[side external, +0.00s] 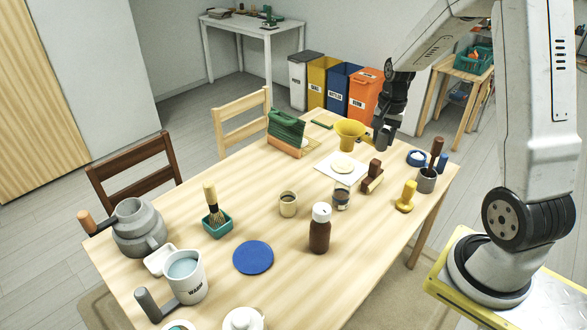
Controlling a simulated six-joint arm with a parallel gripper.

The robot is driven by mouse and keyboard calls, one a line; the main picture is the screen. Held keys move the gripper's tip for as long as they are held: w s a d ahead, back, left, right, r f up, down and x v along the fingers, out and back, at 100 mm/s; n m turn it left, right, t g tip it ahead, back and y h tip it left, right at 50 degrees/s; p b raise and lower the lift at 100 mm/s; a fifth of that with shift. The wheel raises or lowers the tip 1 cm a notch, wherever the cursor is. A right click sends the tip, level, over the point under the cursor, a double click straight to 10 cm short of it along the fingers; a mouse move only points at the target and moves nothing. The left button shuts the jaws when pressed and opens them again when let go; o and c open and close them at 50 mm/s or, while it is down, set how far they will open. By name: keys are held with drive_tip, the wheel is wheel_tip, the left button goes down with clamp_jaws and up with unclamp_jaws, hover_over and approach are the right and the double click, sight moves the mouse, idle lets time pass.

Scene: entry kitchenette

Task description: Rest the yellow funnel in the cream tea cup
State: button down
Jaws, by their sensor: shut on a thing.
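The yellow funnel (348,134) is at the far side of the table, wide mouth up and roughly upright. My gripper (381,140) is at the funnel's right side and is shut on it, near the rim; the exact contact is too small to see. I cannot tell whether the funnel touches the table. The cream tea cup (288,208) stands upright near the middle of the table, nearer the camera and to the left of the funnel. Its mouth is uncovered.
Between funnel and cup lie a white board (323,165) with a pale disc. A dark-filled glass (342,199), brown wooden object (372,178) and white-capped brown bottle (320,232) stand nearby. A green object (286,131) stands behind the cup. Bare table surrounds the blue disc (253,258).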

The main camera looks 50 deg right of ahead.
drive_tip(key=w+a+f+n, duration=0.2)
drive_tip(key=w+a+f, duration=0.9)
drive_tip(key=f, duration=0.1)
drive_tip(key=shift+w+a+f+n, duration=0.15)
drive_tip(key=shift+f+n, duration=0.15)
drive_tip(key=shift+f, duration=0.2)
drive_tip(key=shift+f, duration=3.6)
idle(0.5)
drive_tip(key=shift+c, duration=1.1)
unclamp_jaws()
drive_tip(key=shift+r, duration=0.1)
